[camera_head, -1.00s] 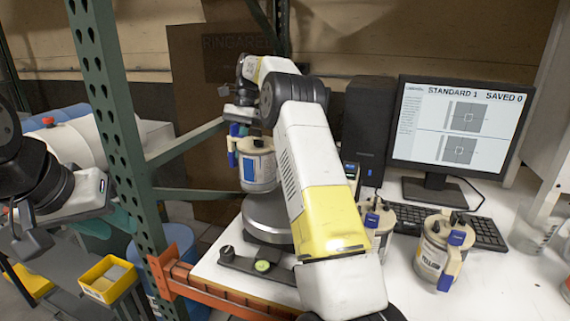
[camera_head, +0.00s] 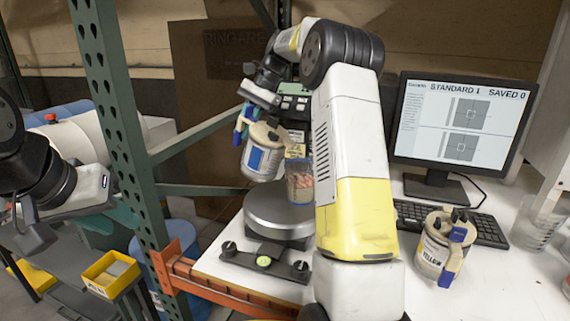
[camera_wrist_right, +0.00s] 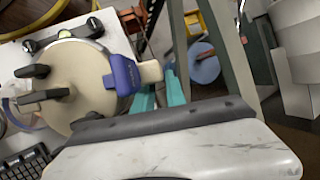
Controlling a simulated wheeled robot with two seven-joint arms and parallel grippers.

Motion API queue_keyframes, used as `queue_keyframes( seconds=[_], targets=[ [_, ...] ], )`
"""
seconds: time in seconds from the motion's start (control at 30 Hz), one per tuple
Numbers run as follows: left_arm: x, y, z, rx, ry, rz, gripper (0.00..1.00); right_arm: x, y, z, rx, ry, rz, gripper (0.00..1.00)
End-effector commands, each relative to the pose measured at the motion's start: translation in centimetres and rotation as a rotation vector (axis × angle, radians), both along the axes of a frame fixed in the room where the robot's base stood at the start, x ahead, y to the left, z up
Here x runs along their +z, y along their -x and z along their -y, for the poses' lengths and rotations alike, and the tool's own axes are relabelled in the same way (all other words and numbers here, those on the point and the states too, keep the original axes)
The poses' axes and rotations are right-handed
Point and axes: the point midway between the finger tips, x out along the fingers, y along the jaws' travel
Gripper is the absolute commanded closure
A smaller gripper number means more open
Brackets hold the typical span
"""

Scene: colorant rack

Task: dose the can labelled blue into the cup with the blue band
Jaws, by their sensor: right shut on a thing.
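The can with a blue label (camera_head: 262,158) hangs in the air in the head view, tilted with its lid leaning right. My right gripper (camera_wrist_right: 163,90) is shut on the can's handle, its teal fingertips at the tan and blue grip; the can's lid (camera_wrist_right: 85,88) fills the left of the wrist view. A clear cup (camera_head: 300,184) with reddish contents stands on the round scale (camera_head: 283,222), just right of and below the can.
A can labelled yellow (camera_head: 436,252) stands on the white bench, right of my arm. The keyboard (camera_head: 470,222) and monitor (camera_head: 452,128) are behind it. A green rack post (camera_head: 118,130) stands left of the scale. My right arm hides part of the bench.

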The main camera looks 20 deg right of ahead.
Motion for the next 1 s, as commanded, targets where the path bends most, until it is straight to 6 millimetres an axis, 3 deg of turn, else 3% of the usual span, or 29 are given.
queue_keyframes(
  seconds=[0.23,1.0],
  targets=[
    [0.0,0.0,0.0,0.0,0.0,0.0,0.69,3.3,1.2,1.1,-0.001,-0.08,0.091,1.0],
    [0.0,0.0,0.0,0.0,0.0,0.0,0.69,4.4,1.5,1.4,0.001,-0.107,0.121,1.0]
  ],
)
